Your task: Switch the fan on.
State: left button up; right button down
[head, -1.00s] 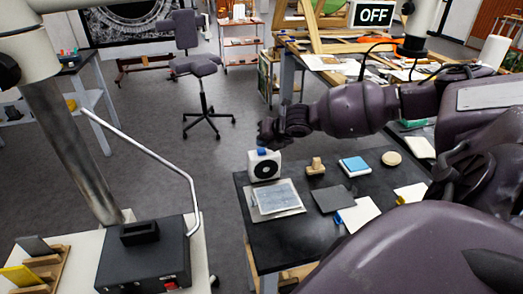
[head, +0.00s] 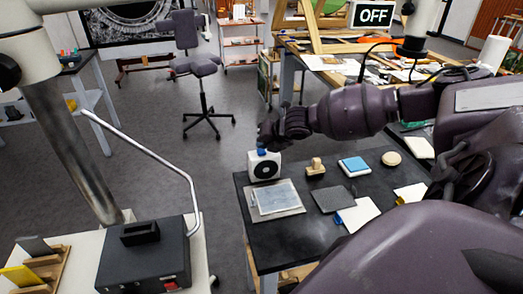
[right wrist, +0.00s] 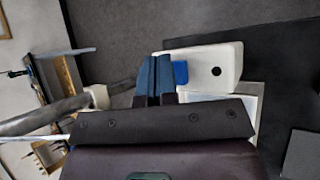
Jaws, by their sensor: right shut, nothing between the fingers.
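The fan (head: 264,168) is a small white box with a round black grille, standing upright at the far left corner of the black table. A blue switch (head: 262,151) sits on its top. In the right wrist view the fan (right wrist: 218,62) and its blue switch (right wrist: 180,72) show just right of my fingers. My right gripper (head: 265,143) is shut and empty, right over the fan's top; in the right wrist view its fingertips (right wrist: 156,62) are beside the switch. I cannot tell whether they touch it. The sign (head: 374,14) reads OFF. My left gripper is out of view.
The black table (head: 287,235) also holds a framed sheet (head: 275,199), a wooden stamp-like block (head: 316,167), a blue pad (head: 355,166) and a round tan disc (head: 391,158). A black box (head: 143,262) stands on a bench at left. Open floor lies between.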

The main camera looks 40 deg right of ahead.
jog(key=shift+f, duration=0.3)
dwell(0.4)
jog(key=shift+r, duration=0.1)
jog(key=shift+r+p, duration=0.4)
jog(key=shift+p, duration=0.25)
jog(key=shift+r, duration=0.15)
